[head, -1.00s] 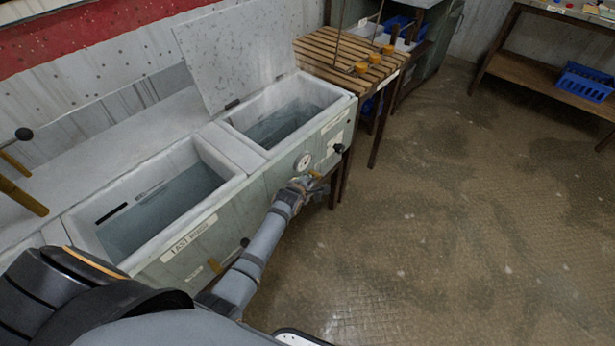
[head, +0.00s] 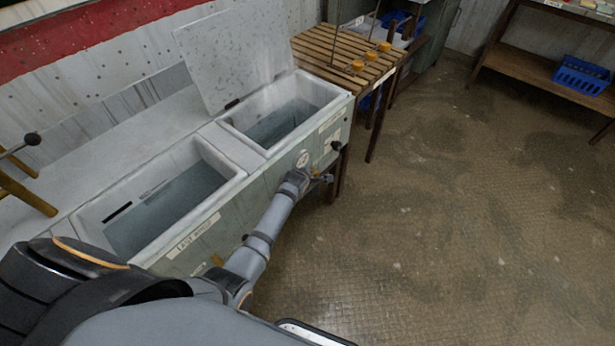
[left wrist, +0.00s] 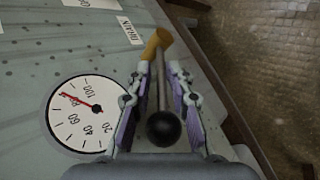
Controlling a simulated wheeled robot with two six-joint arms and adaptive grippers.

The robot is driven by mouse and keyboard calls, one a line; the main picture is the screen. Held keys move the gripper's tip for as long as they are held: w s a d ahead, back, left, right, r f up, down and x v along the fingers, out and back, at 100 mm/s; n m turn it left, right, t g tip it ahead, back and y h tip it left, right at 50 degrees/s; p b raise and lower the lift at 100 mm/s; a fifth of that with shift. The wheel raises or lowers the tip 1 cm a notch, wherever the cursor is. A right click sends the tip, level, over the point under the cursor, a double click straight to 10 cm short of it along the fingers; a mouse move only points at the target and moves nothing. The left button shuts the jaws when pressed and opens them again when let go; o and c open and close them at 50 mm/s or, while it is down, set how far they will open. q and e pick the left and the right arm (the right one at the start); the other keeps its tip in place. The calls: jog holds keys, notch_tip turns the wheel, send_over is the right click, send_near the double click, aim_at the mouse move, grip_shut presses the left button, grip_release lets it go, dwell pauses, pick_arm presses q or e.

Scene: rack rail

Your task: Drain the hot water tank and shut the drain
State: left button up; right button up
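The tank with the raised lid (head: 235,55) is the farther basin in the head view, with water (head: 282,122) inside. A drain lever (left wrist: 162,85), a thin bar with a black ball end (left wrist: 163,128) and a brass fitting (left wrist: 156,42), shows in the left wrist view beside a DRAIN label (left wrist: 130,30). My left gripper (left wrist: 160,70) is open, its fingers on either side of the bar with gaps visible. In the head view the gripper (head: 322,179) is at the tank front, below the dial gauge (head: 303,159). The gauge (left wrist: 82,112) has a red needle in its upper part. My right gripper is out of view.
A nearer open basin with water (head: 165,210) adjoins the tank. A dark knob (head: 336,146) sits on the front panel. A slatted wooden table (head: 345,55) stands beyond the tank. The floor (head: 450,220) to the right is clear.

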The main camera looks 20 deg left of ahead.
pick_arm(q)
jog(key=shift+o, duration=1.2)
jog(key=shift+a+r, duration=0.15)
jog(key=shift+a, duration=0.05)
jog(key=shift+s, duration=0.1)
